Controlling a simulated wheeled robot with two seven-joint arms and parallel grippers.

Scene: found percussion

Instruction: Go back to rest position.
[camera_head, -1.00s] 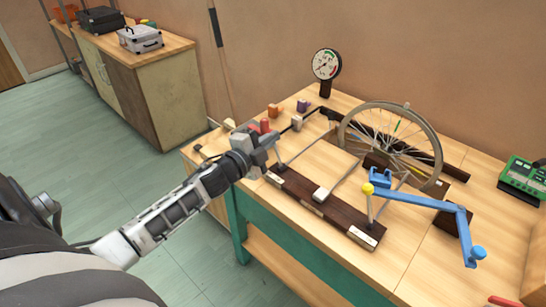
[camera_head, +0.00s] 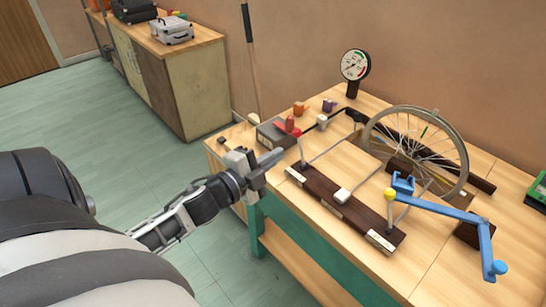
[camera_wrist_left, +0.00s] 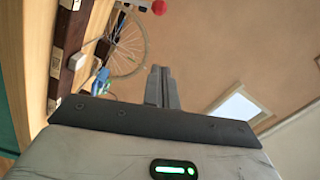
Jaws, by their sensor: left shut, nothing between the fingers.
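My left gripper (camera_head: 270,160) is shut and empty. In the head view it is at the left front edge of the workbench, in front of the grey box with the red piece on it. In the left wrist view its fingers (camera_wrist_left: 162,86) are pressed together, with nothing between them. My right gripper is in neither view.
The workbench (camera_head: 345,155) holds a spoked wheel (camera_head: 462,150), a dark wooden bar (camera_head: 345,215), a blue crank arm (camera_head: 450,210), a round dial gauge (camera_head: 355,65) and a grey box (camera_head: 268,137). A cabinet (camera_head: 175,85) with cases stands behind at left. The green floor (camera_head: 130,120) between is clear.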

